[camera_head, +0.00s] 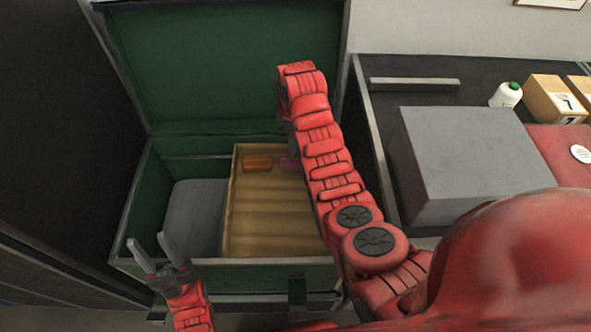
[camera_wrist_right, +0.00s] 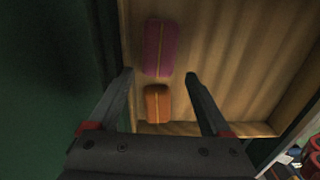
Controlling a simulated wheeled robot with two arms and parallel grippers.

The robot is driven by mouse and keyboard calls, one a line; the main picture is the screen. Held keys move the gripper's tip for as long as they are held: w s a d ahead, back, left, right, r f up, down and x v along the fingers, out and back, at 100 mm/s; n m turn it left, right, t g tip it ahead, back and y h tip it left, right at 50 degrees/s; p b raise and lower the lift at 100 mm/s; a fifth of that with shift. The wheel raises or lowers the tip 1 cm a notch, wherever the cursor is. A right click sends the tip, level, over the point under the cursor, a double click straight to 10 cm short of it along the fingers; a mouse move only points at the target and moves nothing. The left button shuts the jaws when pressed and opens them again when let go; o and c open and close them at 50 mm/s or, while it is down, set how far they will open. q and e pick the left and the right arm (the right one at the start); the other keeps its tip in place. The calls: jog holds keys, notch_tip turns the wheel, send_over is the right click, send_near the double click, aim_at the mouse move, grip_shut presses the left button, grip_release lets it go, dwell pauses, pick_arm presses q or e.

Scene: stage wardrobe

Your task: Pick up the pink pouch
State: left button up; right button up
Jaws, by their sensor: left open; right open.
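The pink pouch (camera_wrist_right: 160,47) lies on the wooden tray floor in the right wrist view, just beyond my right fingertips. In the head view only a sliver of the pink pouch (camera_head: 288,164) shows beside my right arm, which hides the rest. My right gripper (camera_wrist_right: 159,74) is open and empty, with its fingertips on either side of the line to the pouch. In the head view my right arm reaches over the trunk, and its jaws are hidden there. My left gripper (camera_head: 149,240) is open and empty by the trunk's front left corner.
An orange pouch (camera_wrist_right: 157,103) lies close to the pink one, between my right fingers in the picture. The wooden tray (camera_head: 270,239) sits in the green trunk (camera_head: 215,70) beside a grey block (camera_head: 195,212). A grey box (camera_head: 465,165) stands on the dark table (camera_head: 395,67) to the right.

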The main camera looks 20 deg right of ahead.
aim_at(296, 159)
notch_tip(296, 159, down, 4)
jog(key=shift+r, duration=0.25)
jog(key=f, duration=0.2)
jog(key=d+f, duration=0.1)
jog(key=f, duration=0.1)
jog(key=shift+s+f, duration=0.15)
jog(key=shift+f, duration=0.55)
jog(key=c, duration=1.1)
jog(key=shift+r, duration=0.15)
